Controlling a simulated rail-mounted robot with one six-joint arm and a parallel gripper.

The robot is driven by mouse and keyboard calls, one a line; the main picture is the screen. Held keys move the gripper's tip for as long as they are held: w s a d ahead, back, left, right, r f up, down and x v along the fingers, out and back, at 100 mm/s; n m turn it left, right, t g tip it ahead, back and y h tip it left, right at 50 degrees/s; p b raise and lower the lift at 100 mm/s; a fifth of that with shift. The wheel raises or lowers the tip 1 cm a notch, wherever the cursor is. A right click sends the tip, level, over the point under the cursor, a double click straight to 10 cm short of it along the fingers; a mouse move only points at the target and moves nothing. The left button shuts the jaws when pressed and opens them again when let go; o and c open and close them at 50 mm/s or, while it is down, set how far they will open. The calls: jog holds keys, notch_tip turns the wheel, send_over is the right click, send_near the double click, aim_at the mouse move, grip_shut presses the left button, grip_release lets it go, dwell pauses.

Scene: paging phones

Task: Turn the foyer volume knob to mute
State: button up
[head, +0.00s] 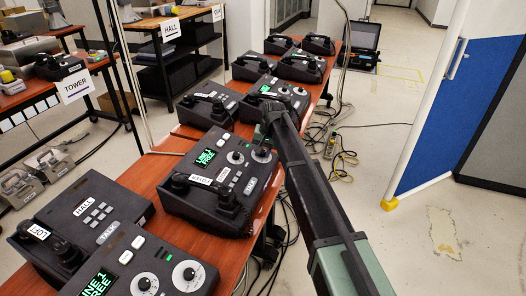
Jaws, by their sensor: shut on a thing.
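A dark paging phone (165,207) stands on the middle of the long wooden table. It has a green screen (206,157) reading "LINE 1 FREE", a handset across its front and two knobs with white dials. The left knob (236,157) is in plain view. My gripper (264,145) comes down from the lower right and is shut on the right knob, whose white dial (261,157) shows partly below the fingers. The fingertips and most of that knob are hidden, so its setting cannot be read.
A nearer phone (100,240) with white dials stands at the lower left, and several more phones line the table (168,143) behind. Cables lie on the floor right of the table. A blue-and-white partition (440,130) stands at the right, with clear floor before it.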

jog(key=n, duration=0.6)
dwell(0.3)
jog(key=shift+n, duration=0.3)
jog(key=o, duration=0.9)
jog(key=p+v, duration=1)
jog(key=shift+s+r, duration=0.1)
jog(key=shift+r, duration=0.3)
